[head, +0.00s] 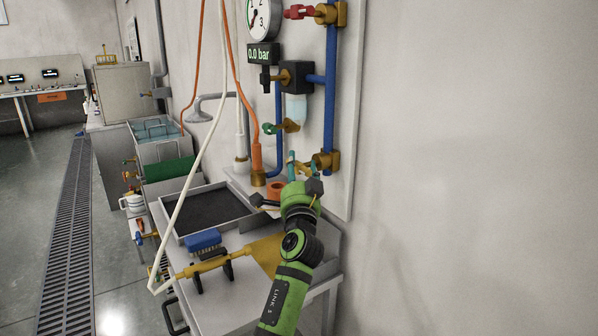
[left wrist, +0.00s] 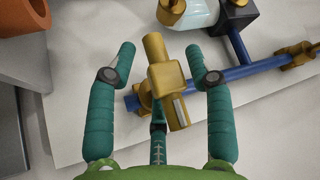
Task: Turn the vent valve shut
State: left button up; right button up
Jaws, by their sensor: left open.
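A brass valve (head: 326,161) sits at the lower end of the blue pipe on the wall panel. No label shows on it, so I cannot tell for sure that it is the vent valve. In the left wrist view, the brass valve body (left wrist: 165,76) lies between the spread teal fingers of my left gripper (left wrist: 160,50). The gripper is open, with a gap to each side of the valve. In the head view, my left gripper (head: 301,163) is beside the valve, and the green arm hides part of the area below. My right gripper is not in view.
Above are a red-handled valve (head: 301,12), a gauge (head: 263,16) and a display (head: 263,54) reading 0.0 bar. An orange hose (head: 236,75) and a white hose (head: 202,145) hang nearby. A tray (head: 166,228), a blue brush (head: 204,240) and a brass torch-like tool (head: 215,263) are on the bench.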

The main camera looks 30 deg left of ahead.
pick_arm(q)
jog(key=v, duration=1.2)
